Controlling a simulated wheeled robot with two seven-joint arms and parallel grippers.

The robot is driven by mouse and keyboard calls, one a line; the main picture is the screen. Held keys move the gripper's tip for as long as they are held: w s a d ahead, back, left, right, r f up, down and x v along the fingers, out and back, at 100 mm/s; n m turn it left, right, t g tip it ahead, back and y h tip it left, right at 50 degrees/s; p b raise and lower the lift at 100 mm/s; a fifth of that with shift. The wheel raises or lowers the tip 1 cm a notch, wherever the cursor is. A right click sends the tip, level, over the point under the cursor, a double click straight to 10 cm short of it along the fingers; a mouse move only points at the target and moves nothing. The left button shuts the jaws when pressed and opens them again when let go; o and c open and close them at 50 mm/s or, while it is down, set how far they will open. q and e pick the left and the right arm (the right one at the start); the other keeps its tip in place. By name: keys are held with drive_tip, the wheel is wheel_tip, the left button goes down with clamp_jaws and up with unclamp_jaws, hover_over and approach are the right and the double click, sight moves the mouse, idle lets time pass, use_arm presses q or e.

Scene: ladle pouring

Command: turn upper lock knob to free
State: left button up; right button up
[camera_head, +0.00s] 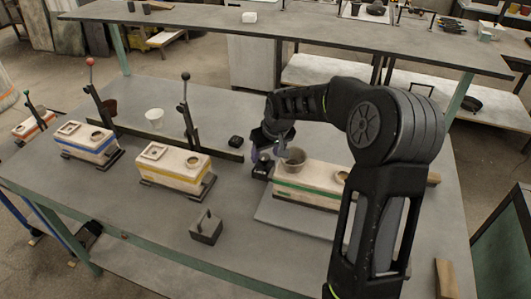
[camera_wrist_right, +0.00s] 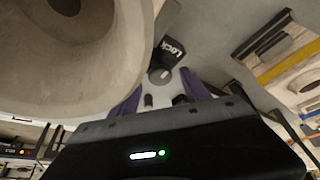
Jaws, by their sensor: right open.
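A black block marked "Lock" (camera_wrist_right: 171,48) with a round grey knob (camera_wrist_right: 159,75) shows in the right wrist view, just ahead of my right gripper (camera_wrist_right: 160,92). The purple fingers are apart, one on each side of the knob's line; I cannot tell whether they touch it. In the head view my right gripper (camera_head: 264,152) is above a small black block (camera_head: 261,170) at the left end of the green-striped mould (camera_head: 305,190). The gripper hides most of the knob there. A grey cup (camera_head: 293,158) stands close to the gripper's right. My left gripper is out of view.
In the wrist view a large grey round vessel (camera_wrist_right: 90,60) fills the upper left, very near the fingers. Yellow-striped (camera_head: 172,172) and blue-striped (camera_head: 88,142) moulds stand left. A dark handled block (camera_head: 206,229) sits in front. The table (camera_head: 150,225) is clear at front left.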

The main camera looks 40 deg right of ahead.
drive_tip(key=shift+w+f, duration=0.2)
drive_tip(key=shift+f, duration=0.35)
drive_tip(key=shift+c, duration=0.2)
clamp_jaws()
